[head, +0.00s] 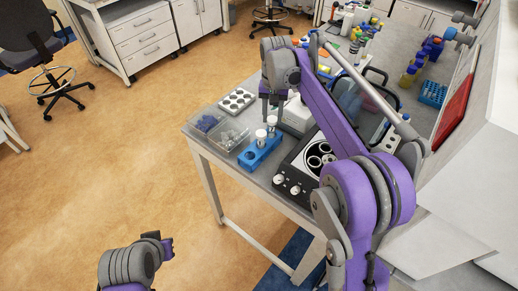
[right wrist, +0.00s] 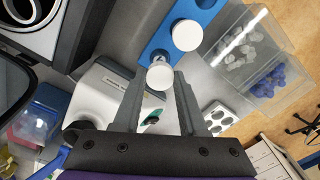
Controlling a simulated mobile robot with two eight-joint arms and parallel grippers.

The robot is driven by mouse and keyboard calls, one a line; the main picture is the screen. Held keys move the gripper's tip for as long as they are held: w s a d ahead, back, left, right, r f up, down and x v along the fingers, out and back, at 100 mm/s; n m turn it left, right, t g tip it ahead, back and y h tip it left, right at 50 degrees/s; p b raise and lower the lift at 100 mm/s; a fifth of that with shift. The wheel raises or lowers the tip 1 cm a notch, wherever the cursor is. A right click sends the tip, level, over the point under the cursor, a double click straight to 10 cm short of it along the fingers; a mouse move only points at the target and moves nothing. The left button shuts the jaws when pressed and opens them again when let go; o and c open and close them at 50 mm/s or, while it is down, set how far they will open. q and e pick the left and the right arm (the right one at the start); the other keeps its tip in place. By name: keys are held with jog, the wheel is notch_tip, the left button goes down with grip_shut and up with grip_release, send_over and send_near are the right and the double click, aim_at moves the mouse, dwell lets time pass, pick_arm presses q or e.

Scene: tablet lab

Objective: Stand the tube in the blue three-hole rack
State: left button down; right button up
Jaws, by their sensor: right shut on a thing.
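The blue three-hole rack (head: 252,158) stands near the front left of the bench; it also shows in the right wrist view (right wrist: 205,14). A white-capped tube (head: 261,136) stands in its middle hole, with its cap (right wrist: 186,35) seen from above in the wrist view. My right gripper (head: 271,108) is shut on a second white-capped tube (head: 271,121), whose cap (right wrist: 160,76) shows between the fingers. That tube is over the rack's far end; I cannot tell whether its lower end is in the hole. The near-end hole looks empty.
A black-topped device with round openings (head: 292,182) stands right of the rack. Clear bins (head: 230,134) and a grey multi-well plate (head: 237,101) lie left and behind. A white device (head: 297,115) stands close behind the rack. Bottles (head: 408,76) crowd the far bench.

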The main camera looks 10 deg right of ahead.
jog(key=shift+f, duration=0.2)
jog(key=shift+f, duration=0.45)
jog(key=o, duration=1.1)
notch_tip(320, 180, up, 11)
jog(key=shift+f+p, duration=0.1)
jog(key=shift+p, duration=0.3)
